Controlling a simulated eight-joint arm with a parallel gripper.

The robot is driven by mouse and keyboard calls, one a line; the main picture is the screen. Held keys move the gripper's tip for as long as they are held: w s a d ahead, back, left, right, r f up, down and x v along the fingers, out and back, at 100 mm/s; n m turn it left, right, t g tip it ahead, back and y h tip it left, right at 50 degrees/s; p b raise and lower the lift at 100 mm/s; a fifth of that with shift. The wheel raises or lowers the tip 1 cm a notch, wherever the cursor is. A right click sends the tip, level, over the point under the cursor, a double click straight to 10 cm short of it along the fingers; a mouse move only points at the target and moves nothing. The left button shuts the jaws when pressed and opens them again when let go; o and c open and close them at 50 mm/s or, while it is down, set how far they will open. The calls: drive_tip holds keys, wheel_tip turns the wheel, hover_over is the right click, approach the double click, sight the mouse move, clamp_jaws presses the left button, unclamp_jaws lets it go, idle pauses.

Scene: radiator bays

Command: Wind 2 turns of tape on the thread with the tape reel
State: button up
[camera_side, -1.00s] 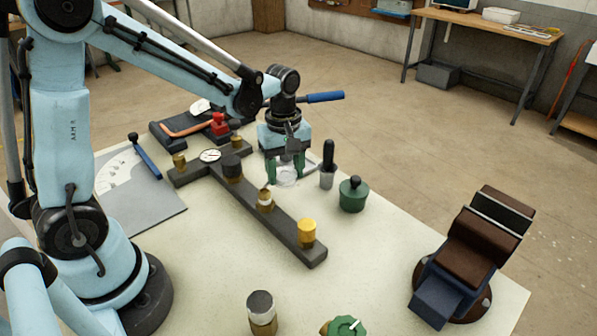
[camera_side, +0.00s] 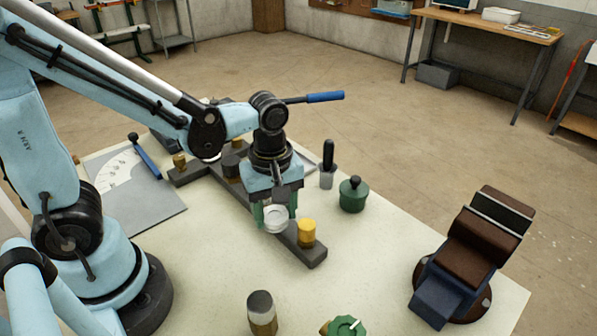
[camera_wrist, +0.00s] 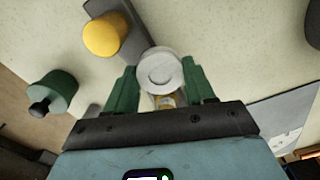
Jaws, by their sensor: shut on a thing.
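My gripper (camera_side: 275,212) is shut on the white tape reel (camera_side: 275,220), which sits between its green fingers above the dark bar. In the wrist view, the reel (camera_wrist: 160,68) shows as a white ring between the fingertips of my gripper (camera_wrist: 161,84). A brass threaded fitting (camera_wrist: 166,101) shows partly just beyond the reel, between the fingers. In the side view this fitting is hidden behind my gripper and the reel. I cannot tell whether the reel touches the thread.
A yellow-capped fitting (camera_side: 307,232) stands close by on the dark bar (camera_side: 303,251). A green pot (camera_side: 353,194) and a grey holder with a black handle (camera_side: 327,170) stand to the right. A vise (camera_side: 470,255) is at far right. The table between is clear.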

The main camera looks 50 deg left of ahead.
drive_tip(key=s+a, duration=0.3)
drive_tip(key=shift+s+a, duration=0.25)
drive_tip(key=shift+s, duration=0.1)
drive_tip(key=a, duration=0.3)
drive_tip(key=shift+s+a, duration=0.25)
drive_tip(key=shift+s, duration=0.15)
wheel_tip(320, 180, up, 9)
drive_tip(key=shift+f, duration=0.2)
drive_tip(key=shift+d, duration=0.1)
